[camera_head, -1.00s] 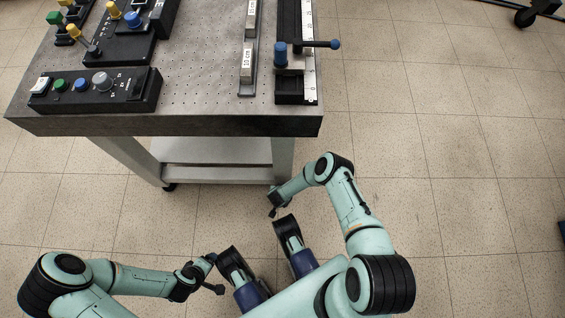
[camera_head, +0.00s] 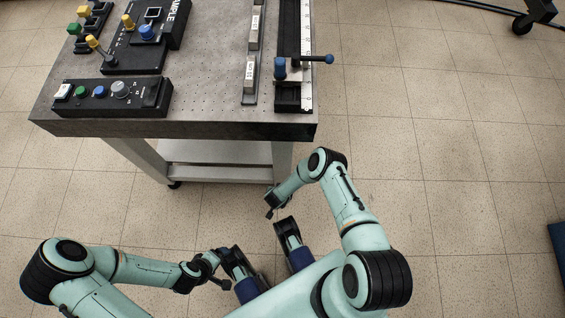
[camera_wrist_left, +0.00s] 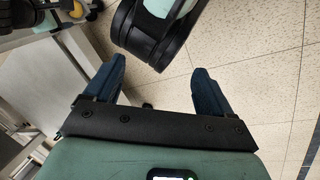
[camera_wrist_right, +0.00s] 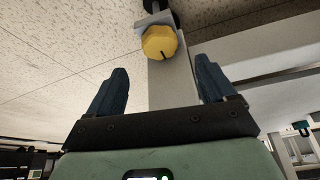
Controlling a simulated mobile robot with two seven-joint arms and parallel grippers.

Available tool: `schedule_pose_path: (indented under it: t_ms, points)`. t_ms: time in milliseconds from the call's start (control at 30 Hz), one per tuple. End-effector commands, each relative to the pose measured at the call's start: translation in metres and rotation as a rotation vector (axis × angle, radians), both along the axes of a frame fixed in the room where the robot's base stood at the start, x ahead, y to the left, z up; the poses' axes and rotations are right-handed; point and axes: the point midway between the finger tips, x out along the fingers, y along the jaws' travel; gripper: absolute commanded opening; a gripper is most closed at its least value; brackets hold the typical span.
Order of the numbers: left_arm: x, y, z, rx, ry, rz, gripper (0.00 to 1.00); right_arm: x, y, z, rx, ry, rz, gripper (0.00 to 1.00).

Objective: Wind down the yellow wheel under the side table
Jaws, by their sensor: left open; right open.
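The yellow wheel (camera_wrist_right: 160,43) shows in the right wrist view as a faceted knob with a dark mark, beside a pale grey leg (camera_wrist_right: 172,82). My right gripper (camera_wrist_right: 160,66) is open and empty, its blue fingers pointing towards the wheel but apart from it. In the head view the right gripper (camera_head: 271,207) hangs low in front of the table (camera_head: 190,130), near its right leg; the wheel does not show there. My left gripper (camera_wrist_left: 158,66) is open and empty in the left wrist view. In the head view it is low before my base (camera_head: 218,283).
A lower shelf (camera_head: 215,152) and a black caster (camera_head: 174,184) show beneath.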

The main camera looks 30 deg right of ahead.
Motion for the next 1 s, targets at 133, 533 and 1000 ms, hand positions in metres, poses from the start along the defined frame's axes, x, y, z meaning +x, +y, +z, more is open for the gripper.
schedule_pose_path:
  t_ms: [133, 533, 1000]
  points:
    - [-0.027, -0.013, 0.027, -0.034, 0.071, -0.031, 0.84, -0.006, 0.007, 0.025, 0.001, -0.001, 0.003, 0.84]
    - [-0.054, -0.021, 0.054, -0.062, 0.150, -0.057, 0.84, -0.017, 0.016, 0.055, 0.001, 0.002, 0.001, 0.84]
    - [-0.054, -0.021, 0.052, -0.062, 0.150, -0.055, 0.84, -0.014, 0.015, 0.055, 0.002, -0.011, 0.018, 0.84]
